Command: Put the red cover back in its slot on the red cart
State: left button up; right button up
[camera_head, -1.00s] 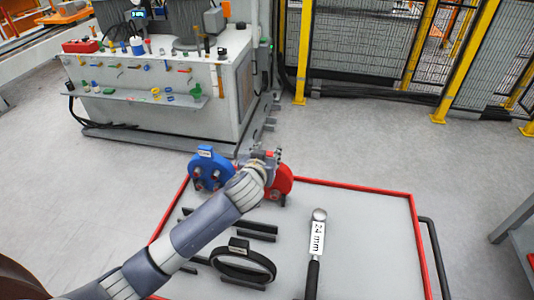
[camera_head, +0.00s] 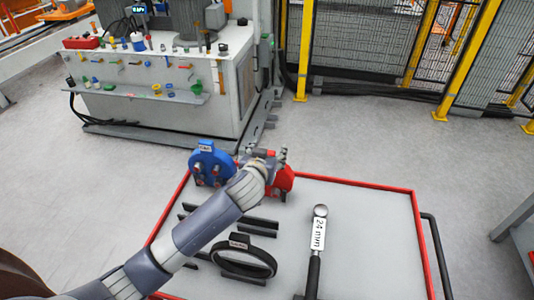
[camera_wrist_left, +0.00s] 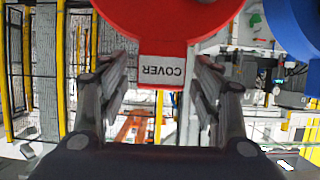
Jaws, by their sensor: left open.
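The red cover (camera_head: 283,178) stands upright at the far edge of the red-rimmed cart (camera_head: 350,230), partly hidden behind my left gripper. In the left wrist view the red cover (camera_wrist_left: 165,18) is at the top, with its tab labelled COVER (camera_wrist_left: 162,71) between the two fingers. My left gripper (camera_head: 270,153) is open at the cover; in the wrist view the fingers (camera_wrist_left: 163,88) stand on both sides of the tab with gaps. The cover's lower edge and its slot are hidden in the head view. My right gripper is not in view.
A blue cover (camera_head: 210,164) stands just left of the red one. A machine bench (camera_head: 160,90) stands behind, with yellow fence posts (camera_head: 302,50) at the back right.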

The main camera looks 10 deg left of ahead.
pick_arm(q)
jog(key=v, duration=1.2)
jog(key=shift+r, duration=0.1)
